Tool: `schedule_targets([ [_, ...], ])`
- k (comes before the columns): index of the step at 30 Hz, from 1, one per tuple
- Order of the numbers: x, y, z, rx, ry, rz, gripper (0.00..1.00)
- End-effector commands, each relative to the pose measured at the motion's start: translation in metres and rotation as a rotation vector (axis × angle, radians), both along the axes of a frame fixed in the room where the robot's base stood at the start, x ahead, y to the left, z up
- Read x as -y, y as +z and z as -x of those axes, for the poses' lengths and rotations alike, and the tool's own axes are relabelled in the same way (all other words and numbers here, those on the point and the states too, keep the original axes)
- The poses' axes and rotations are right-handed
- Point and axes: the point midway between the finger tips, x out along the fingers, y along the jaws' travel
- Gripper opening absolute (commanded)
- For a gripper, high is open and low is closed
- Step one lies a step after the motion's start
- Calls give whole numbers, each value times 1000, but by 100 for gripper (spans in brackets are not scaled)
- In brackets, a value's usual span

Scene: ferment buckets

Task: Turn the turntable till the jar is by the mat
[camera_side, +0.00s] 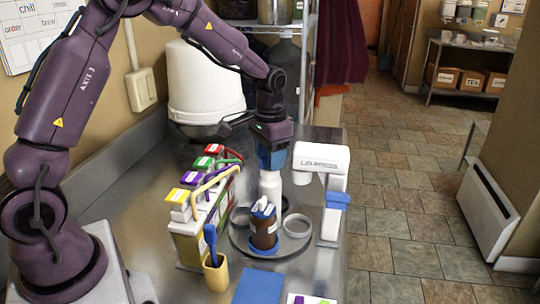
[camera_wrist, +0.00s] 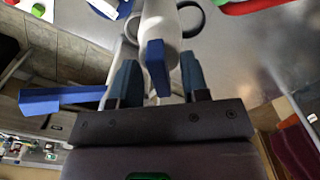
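A round grey turntable (camera_side: 297,245) stands on the steel counter. A brown jar (camera_side: 263,236) with a white and blue top stands on its front part, close behind the blue mat (camera_side: 258,288). A white bottle (camera_side: 270,186) is at the back, directly below my gripper (camera_side: 272,160). In the wrist view my gripper (camera_wrist: 157,75) has its two dark blue fingers apart. A bright blue piece (camera_wrist: 157,68) shows between them, with gaps on both sides, and a white shape (camera_wrist: 160,20) lies beyond it. I cannot tell whether the fingers touch anything.
A white machine (camera_side: 322,158) with a blue lever (camera_side: 336,201) stands close right of the turntable. A rack of coloured cartons (camera_side: 197,215) stands at left. A yellow cup (camera_side: 216,275) with a blue tool is at front left. Ring-shaped dishes (camera_side: 296,226) sit on the turntable.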

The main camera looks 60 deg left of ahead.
Motion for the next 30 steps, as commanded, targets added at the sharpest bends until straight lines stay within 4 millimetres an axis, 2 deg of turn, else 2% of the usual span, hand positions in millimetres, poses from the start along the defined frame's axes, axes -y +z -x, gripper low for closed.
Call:
schedule_targets([
  [5,0,2,0,1,0,0,42],
  [8,0,11,-1,3,1,0,42],
  [21,0,102,-1,5,0,-1,42],
  [25,0,119,-1,3,0,-1,42],
  [30,0,129,0,1,0,0,42],
])
